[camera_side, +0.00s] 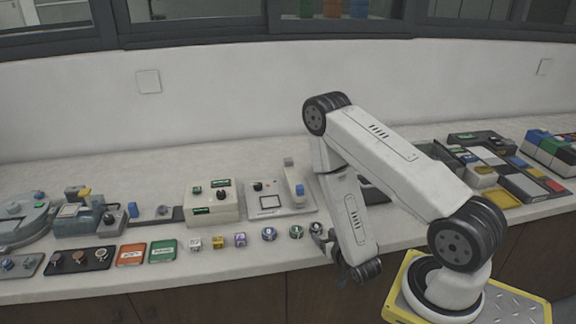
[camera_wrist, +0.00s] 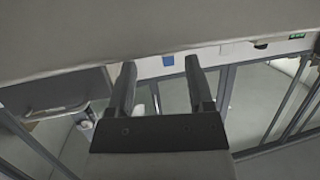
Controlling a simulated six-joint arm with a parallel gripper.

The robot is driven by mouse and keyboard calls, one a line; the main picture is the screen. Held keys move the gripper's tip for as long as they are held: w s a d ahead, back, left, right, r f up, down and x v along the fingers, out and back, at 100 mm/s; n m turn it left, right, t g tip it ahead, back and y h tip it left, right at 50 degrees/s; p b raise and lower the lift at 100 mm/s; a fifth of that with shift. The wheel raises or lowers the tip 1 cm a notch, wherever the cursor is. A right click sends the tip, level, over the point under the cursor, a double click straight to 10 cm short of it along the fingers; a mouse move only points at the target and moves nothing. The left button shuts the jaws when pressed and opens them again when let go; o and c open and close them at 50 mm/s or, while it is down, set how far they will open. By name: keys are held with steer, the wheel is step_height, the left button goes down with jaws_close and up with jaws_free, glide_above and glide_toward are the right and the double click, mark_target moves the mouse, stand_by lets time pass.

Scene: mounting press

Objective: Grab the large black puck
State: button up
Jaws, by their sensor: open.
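My gripper (camera_wrist: 160,68) is open in the wrist view, its two dark fingers apart with nothing between them. In the side view my gripper (camera_side: 322,238) is small and partly hidden by my wrist, at the counter's front edge by the right end of a row of small items. Small round pieces with dark rims and coloured tops, one (camera_side: 268,233) and another (camera_side: 296,232), sit there to its left. I cannot tell from the side view which piece, if any, is the large black puck. The wrist view does not show it.
A green tray (camera_side: 163,251), an orange tray (camera_side: 131,254) and a dark tray (camera_side: 80,259) line the front edge. A beige control box (camera_side: 211,204) and a white machine (camera_side: 280,198) stand behind. Coloured bins (camera_side: 551,147) are at the far right.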

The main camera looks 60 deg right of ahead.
mark_target(316, 226)
steer(key=shift+x, duration=2.6)
jaws_close()
steer(key=shift+r, duration=0.2)
steer(key=shift+r, duration=4.8)
